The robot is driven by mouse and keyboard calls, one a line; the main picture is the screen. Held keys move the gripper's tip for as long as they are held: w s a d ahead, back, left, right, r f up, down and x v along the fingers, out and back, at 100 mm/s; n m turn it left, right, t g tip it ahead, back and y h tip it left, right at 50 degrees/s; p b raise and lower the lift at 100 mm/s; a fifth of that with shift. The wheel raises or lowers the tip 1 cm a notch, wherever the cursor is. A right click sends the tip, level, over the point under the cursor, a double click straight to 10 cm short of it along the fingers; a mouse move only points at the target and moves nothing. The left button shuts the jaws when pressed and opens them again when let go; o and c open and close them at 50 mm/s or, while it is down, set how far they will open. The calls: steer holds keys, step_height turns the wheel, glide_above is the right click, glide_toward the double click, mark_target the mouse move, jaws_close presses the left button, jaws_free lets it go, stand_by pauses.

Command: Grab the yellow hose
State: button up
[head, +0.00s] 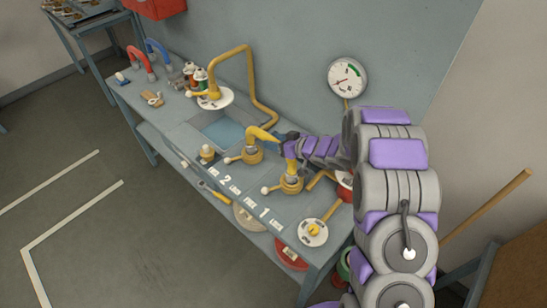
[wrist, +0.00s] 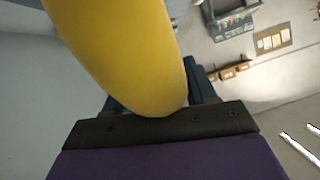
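A yellow hose piece (head: 262,134) rises from the line 2 valve (head: 251,155) on the grey bench and bends toward my gripper (head: 287,137). A second yellow piece (head: 290,152) stands over the line 1 valve (head: 291,184), just below my gripper. My purple and grey arm comes in from the right. In the wrist view a thick yellow hose (wrist: 125,55) fills the middle, its rounded lower end close to my gripper's dark palm. Dark finger parts show on both sides of it. The hose hides the fingertips, so I cannot tell whether they press on it.
The bench (head: 165,125) carries a sink (head: 224,130), a tall yellow pipe (head: 250,75), and red (head: 140,58) and blue (head: 157,48) hooped hoses. A round gauge (head: 347,77) hangs on the wall behind. The floor at left is open.

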steer(key=shift+a+f, duration=0.1)
steer(key=shift+a, duration=0.6)
steer(key=c, duration=0.3)
steer(key=shift+a, duration=0.15)
steer(key=shift+c, duration=1.5)
steer(key=shift+d, duration=0.5)
jaws_close()
steer(key=shift+a, duration=0.15)
